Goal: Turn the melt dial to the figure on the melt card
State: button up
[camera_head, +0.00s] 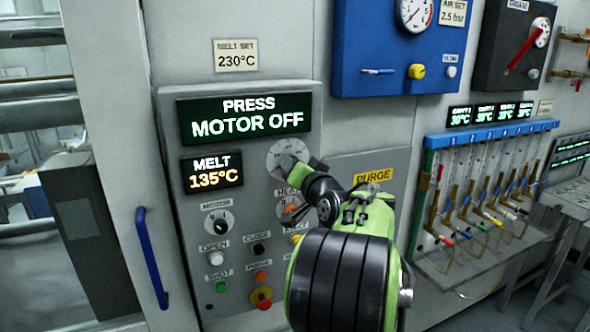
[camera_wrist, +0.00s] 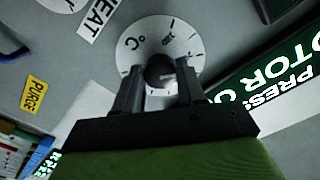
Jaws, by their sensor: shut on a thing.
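The melt card (camera_head: 236,55) on the upper panel reads "MELT SET 230°C". The melt display (camera_head: 212,171) reads 135°C in orange. The melt dial (camera_head: 280,152) is a round pale plate with tick marks, partly hidden by my gripper in the head view. In the wrist view the dial plate (camera_wrist: 138,52) shows "°C" and a dark round knob (camera_wrist: 159,70) at its middle. My gripper (camera_wrist: 158,84) has its two fingers on either side of the knob and is shut on it. The knob's pointer is not clear.
The press display (camera_head: 245,116) reads "PRESS MOTOR OFF". Below the dial are the heat switch (camera_head: 290,209), the motor switch (camera_head: 218,223), several push buttons and a red stop button (camera_head: 262,298). A blue door handle (camera_head: 151,257) stands out at left. A purge sign (camera_head: 373,176) is right of the panel.

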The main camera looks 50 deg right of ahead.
jog(key=shift+r+m+p, duration=0.1)
jog(key=shift+m+p, duration=2.6)
jog(key=shift+m, duration=5.8)
jog(key=o, duration=1.1)
jog(key=shift+c, duration=0.2)
jog(key=shift+s, duration=0.1)
